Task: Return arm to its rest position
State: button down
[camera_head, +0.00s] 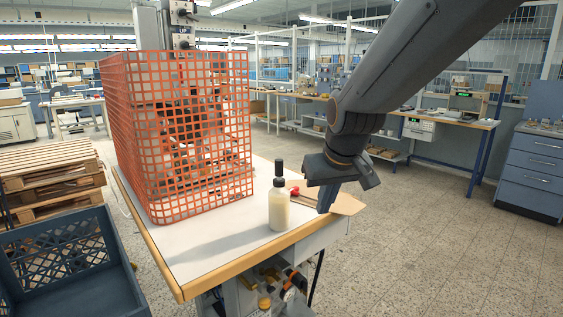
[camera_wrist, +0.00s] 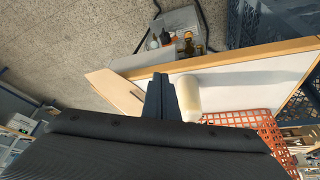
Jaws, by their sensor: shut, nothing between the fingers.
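My arm (camera_head: 400,75) reaches in from the upper right in the head view, with my gripper (camera_head: 326,200) pointing down over the right front corner of the white worktable (camera_head: 205,255). In the wrist view my gripper (camera_wrist: 158,82) is shut, its fingers together with nothing between them. A cream bottle with a black cap (camera_head: 279,205) stands upright on the table, left of the gripper. The bottle also shows in the wrist view (camera_wrist: 189,98), close beside the fingers. Whether the fingers touch the tabletop or the bottle I cannot tell.
An orange mesh guard (camera_head: 180,135) encloses a machine on the table. A red knob (camera_head: 295,191) and a flat tan board (camera_head: 346,204) are behind and beside the bottle. A blue crate (camera_head: 70,270) and wooden pallets (camera_head: 50,170) stand at left. The floor (camera_head: 440,250) at right is clear.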

jog(key=s+d+f+m+g+h, duration=0.1)
jog(key=s+d+f+g, duration=0.1)
jog(key=s+d+f, duration=0.45)
jog(key=s+d+f+m+g, duration=0.2)
jog(key=s+d+f, duration=0.1)
jog(key=s+f, duration=0.6)
notch_tip(320, 180, down, 7)
jog(key=s+g+b, duration=0.1)
jog(key=b, duration=0.7)
jog(key=shift+s+b, duration=0.2)
jog(key=shift+b, duration=0.1)
